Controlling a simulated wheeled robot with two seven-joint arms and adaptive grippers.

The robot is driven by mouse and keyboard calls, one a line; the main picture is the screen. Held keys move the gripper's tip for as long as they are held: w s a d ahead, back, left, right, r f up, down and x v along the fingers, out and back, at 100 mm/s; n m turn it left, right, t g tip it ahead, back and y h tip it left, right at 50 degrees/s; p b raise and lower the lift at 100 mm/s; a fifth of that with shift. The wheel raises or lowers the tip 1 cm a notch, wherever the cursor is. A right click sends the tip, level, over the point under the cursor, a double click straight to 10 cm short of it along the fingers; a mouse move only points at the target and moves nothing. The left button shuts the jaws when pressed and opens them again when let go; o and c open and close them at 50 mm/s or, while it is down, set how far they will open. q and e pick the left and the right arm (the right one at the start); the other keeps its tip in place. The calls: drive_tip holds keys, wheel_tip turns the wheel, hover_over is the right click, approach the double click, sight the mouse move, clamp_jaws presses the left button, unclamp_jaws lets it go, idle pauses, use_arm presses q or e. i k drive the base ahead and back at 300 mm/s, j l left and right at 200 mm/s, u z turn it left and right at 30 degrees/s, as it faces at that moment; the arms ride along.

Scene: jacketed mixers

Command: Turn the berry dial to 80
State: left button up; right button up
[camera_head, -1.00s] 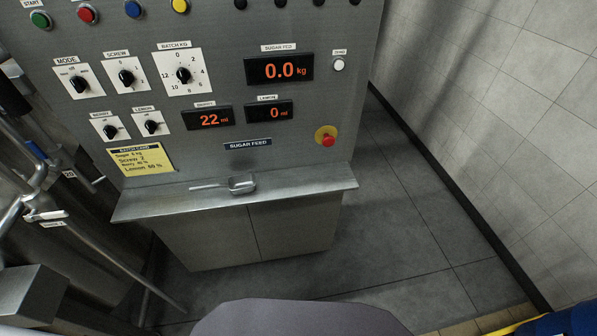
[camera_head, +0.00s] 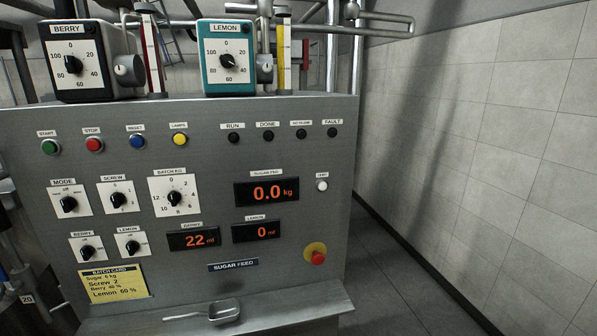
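The berry dial (camera_head: 73,64) is a black knob on a white scale plate, on the front of the black BERRY box (camera_head: 108,72) at the top left of the head view. Its scale runs from 0 at the top round to 100 at the upper left. The exact direction of the pointer is too small to tell. A smaller berry selector knob (camera_head: 87,250) sits low on the steel panel. The berry display (camera_head: 194,238) reads 22 ml. Neither of my grippers is in view.
The teal LEMON box (camera_head: 212,75) with its dial stands right of the BERRY box on the panel top. Pipes and gauge tubes rise behind. A metal scoop (camera_head: 222,312) lies on the ledge. A red stop button (camera_head: 317,257) sticks out at the lower right. Floor right of the panel is clear.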

sight(73, 65)
drive_tip(key=u, duration=1.3)
